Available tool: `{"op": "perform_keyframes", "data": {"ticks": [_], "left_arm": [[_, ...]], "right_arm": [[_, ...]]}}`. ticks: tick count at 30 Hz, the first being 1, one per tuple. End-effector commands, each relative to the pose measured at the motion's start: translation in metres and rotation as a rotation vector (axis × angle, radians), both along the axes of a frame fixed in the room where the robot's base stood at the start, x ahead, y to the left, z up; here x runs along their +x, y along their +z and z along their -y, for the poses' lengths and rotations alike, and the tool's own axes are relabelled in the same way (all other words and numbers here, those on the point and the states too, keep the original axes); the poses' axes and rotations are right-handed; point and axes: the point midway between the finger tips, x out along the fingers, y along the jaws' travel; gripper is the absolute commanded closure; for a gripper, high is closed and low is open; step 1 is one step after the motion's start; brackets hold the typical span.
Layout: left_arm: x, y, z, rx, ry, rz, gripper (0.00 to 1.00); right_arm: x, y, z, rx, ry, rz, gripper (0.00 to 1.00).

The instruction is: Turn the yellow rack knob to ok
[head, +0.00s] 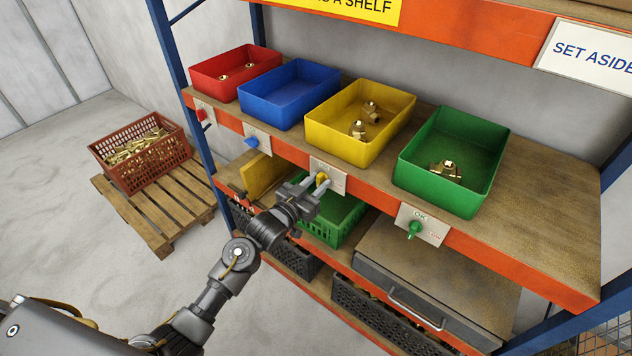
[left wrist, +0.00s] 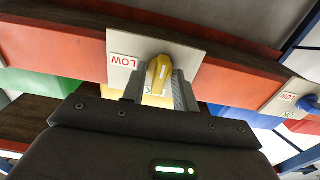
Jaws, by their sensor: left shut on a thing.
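The yellow knob (head: 322,180) sits on a pale plate on the orange shelf edge, below the yellow bin (head: 335,147). My left gripper (head: 315,188) is shut on it. In the left wrist view the yellow knob (left wrist: 160,72) stands between the two fingers of my left gripper (left wrist: 158,90). The plate (left wrist: 190,52) has a LOW label at its left and an OK label low on it, partly hidden by a finger. The knob's long side runs nearly up and down there, tilted slightly; I cannot tell which end points. My right gripper is not in view.
Red (head: 236,76), blue (head: 290,95) and green bins (head: 480,135) stand on the shelf. The red (head: 201,114), blue (head: 251,141) and green knobs (head: 414,230) are on the same edge. A green crate (head: 345,222) is below my gripper. A pallet (head: 160,225) stands left.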

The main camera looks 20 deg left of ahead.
Motion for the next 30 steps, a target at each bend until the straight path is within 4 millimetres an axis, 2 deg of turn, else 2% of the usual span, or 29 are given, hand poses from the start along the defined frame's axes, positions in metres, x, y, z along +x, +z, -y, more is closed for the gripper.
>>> {"op": "perform_keyframes", "data": {"ticks": [15,16,25,30], "left_arm": [[0.0,0.0,0.0,-0.016,0.001,-0.006,0.94],[0.0,0.0,0.0,-0.016,0.001,-0.006,0.67],[-0.001,-0.001,-0.001,-0.015,0.0,-0.006,0.65],[-0.018,-0.003,-0.007,-0.014,0.0,-0.006,0.65]], "right_arm": [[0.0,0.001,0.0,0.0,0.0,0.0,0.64],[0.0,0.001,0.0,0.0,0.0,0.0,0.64],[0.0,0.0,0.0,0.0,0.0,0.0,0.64],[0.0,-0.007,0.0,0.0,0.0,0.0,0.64]]}}
